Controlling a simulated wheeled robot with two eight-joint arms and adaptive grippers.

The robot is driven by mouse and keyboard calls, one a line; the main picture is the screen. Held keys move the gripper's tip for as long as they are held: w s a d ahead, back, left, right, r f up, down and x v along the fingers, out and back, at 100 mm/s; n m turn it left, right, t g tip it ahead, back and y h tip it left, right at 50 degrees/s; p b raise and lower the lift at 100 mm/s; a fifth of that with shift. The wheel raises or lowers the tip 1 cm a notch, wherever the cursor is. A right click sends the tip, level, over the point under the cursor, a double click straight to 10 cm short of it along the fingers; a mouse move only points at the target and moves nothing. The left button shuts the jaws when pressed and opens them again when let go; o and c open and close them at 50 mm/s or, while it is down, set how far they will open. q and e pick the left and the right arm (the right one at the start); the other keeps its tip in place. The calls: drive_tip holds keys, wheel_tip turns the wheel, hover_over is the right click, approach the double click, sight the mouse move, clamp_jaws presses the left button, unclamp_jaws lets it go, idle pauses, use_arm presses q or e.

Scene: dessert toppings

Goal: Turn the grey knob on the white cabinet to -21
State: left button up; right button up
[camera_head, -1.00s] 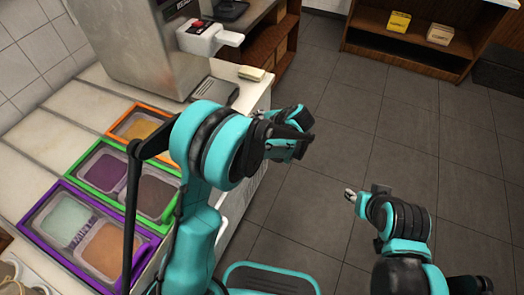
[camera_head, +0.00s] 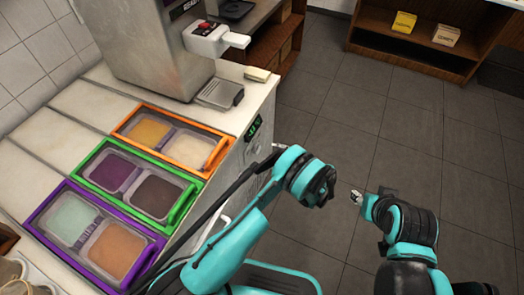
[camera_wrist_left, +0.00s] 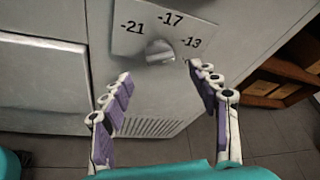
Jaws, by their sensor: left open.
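The grey knob (camera_wrist_left: 158,50) is on a light panel on the white cabinet (camera_wrist_left: 70,25) in the left wrist view. The labels -21, -17 and -13 run left to right above it. I cannot tell for sure which label it points at. My left gripper (camera_wrist_left: 161,72) is open and empty, its two purple-padded fingers apart to the left and right below the knob, not touching it in the picture. In the head view the left arm reaches beside the cabinet's front (camera_head: 258,158); the knob cannot be made out there. My right gripper (camera_head: 368,197) is away over the floor; its fingers are too small to read.
Topping trays with orange (camera_head: 150,108), green (camera_head: 105,148) and purple (camera_head: 48,196) rims sit on the counter. A dispensing machine (camera_head: 150,55) stands behind them. A wooden shelf (camera_head: 380,47) is at the back. The floor (camera_head: 350,130) right of the cabinet is clear.

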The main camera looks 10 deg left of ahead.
sight(260, 150)
use_arm(q)
drive_tip(key=b+x, duration=0.2)
drive_tip(key=x, duration=0.5)
drive_tip(key=shift+a, duration=0.15)
drive_tip(key=c, duration=1.2)
